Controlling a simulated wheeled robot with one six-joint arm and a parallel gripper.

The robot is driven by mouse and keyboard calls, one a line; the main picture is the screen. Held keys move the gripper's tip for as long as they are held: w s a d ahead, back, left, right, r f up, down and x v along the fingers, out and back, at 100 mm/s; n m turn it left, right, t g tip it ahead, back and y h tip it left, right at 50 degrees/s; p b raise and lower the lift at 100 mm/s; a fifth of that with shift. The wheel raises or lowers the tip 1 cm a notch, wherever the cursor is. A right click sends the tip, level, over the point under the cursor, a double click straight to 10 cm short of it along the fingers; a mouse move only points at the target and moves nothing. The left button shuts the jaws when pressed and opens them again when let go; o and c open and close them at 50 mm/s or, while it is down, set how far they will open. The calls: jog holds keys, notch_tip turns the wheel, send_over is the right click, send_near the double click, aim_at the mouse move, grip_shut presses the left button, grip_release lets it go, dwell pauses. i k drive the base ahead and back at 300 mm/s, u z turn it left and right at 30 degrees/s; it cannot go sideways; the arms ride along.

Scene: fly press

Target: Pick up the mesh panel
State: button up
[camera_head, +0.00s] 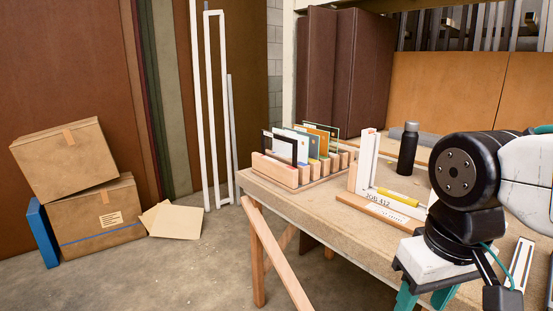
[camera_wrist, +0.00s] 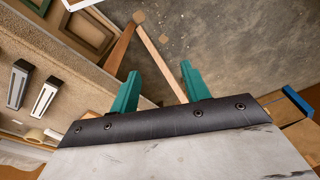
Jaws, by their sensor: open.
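Several thin upright panels (camera_head: 303,142) in different colours stand in slots of a wooden rack (camera_head: 290,175) at the left end of the workbench. They are small and overlap in the head view, and I cannot tell which one is the mesh panel. My gripper (camera_head: 424,299) is at the lower right of the head view, in front of the bench's front edge and well to the right of the rack. In the wrist view its two teal fingers (camera_wrist: 160,74) are apart with nothing between them. The rack's panels are not recognisable in the wrist view.
The workbench (camera_head: 325,212) also bears a frame jig with a yellow rod (camera_head: 397,197) and a dark bottle (camera_head: 408,147). A slanting wooden brace (camera_head: 277,258) stands below its front corner.

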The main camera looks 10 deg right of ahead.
aim_at(285, 150)
jog(key=u, duration=0.5)
jog(key=i, duration=0.7)
jog(key=u, duration=0.7)
jog(key=i, duration=0.85)
jog(key=z, duration=0.55)
jog(key=i, duration=1.05)
jog(key=z, duration=0.7)
